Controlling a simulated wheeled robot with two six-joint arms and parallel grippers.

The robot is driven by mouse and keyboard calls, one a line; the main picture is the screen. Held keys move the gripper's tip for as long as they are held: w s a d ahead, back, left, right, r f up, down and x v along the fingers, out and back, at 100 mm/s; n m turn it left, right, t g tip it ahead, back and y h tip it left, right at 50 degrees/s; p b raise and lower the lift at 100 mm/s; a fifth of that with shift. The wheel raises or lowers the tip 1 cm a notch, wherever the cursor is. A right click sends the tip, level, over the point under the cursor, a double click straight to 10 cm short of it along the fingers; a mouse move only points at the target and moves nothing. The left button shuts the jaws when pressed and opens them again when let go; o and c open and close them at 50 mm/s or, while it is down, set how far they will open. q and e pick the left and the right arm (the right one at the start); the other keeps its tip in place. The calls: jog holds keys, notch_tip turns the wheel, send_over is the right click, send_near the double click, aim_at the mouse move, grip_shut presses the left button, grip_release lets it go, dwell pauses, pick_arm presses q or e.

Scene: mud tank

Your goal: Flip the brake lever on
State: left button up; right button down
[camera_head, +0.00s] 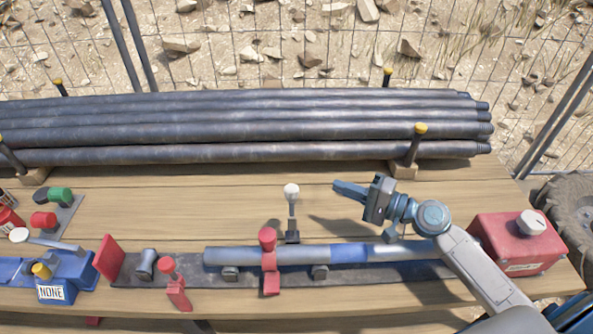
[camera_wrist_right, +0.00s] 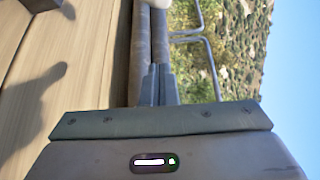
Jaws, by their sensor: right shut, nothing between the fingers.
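An upright lever with a white ball knob (camera_head: 291,190) stands on a dark base behind the pipe rig in the middle of the wooden table. A second lever with a white knob (camera_head: 18,235) lies nearly flat beside the blue box at the left. No label shows which one is the brake lever. My right gripper (camera_head: 337,188) is shut and empty, to the right of the upright knob and pointing at it, with a gap between. In the right wrist view its fingers (camera_wrist_right: 157,85) point at a white, partly cut-off shape (camera_wrist_right: 157,3), probably that knob. My left gripper is not in view.
A rig with a grey and blue pipe (camera_head: 225,256) and red clamps (camera_head: 268,240) lies along the front. A red box with a white dial (camera_head: 505,242) stands at the right. Stacked dark pipes (camera_head: 230,130) fill the back. Bare table (camera_head: 160,210) lies left of the upright lever.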

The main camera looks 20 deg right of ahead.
aim_at(292, 212)
jog(key=p+x, duration=0.5)
jog(key=x, duration=0.5)
pick_arm(q)
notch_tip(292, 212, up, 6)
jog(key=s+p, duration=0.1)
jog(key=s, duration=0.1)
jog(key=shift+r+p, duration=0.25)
jog(key=shift+p, duration=0.15)
pick_arm(e)
jog(key=s, duration=0.1)
jog(key=s+a, duration=0.1)
jog(key=s, duration=0.2)
jog(key=shift+a+r, duration=0.4)
